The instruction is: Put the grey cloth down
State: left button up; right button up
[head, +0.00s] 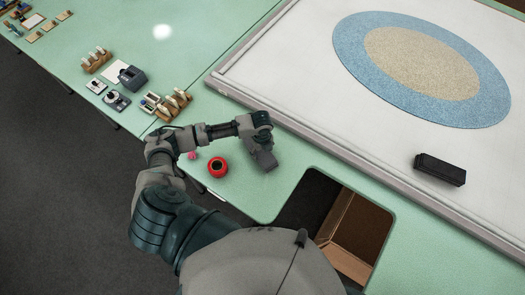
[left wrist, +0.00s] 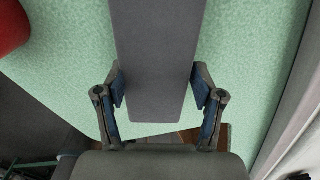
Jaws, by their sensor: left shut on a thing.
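My left gripper (head: 261,143) is over the green table, just left of the white frame's edge. It is shut on the grey cloth (head: 265,161), a small flat-sided grey piece that points down and to the right in the head view. In the left wrist view the cloth (left wrist: 155,50) is a long grey strip between the two fingers (left wrist: 160,88), with green tabletop on both sides. I cannot tell whether its far end touches the table. My right gripper is not in view.
A red ring-shaped roll (head: 218,167) and a small pink ball (head: 193,155) are left of the cloth. A table cutout with a cardboard box (head: 357,228) lies below right. The white framed panel (head: 300,70) bears a blue-and-beige oval (head: 370,85) and a black block (head: 440,169).

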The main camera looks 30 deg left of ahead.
aim_at(262, 151)
pick_arm(q)
jog(key=shift+a+f, duration=0.3)
jog(key=shift+f, duration=0.15)
jog(key=o, duration=1.5)
jog(key=shift+d, duration=0.4)
jog(key=shift+r, duration=0.4)
notch_tip(262, 151, up, 11)
jog(key=shift+a+r, duration=0.1)
jog(key=shift+r, duration=0.1)
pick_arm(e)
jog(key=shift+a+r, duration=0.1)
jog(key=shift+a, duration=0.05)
pick_arm(q)
jog(key=shift+a+f, duration=0.1)
jog(key=shift+a, duration=0.1)
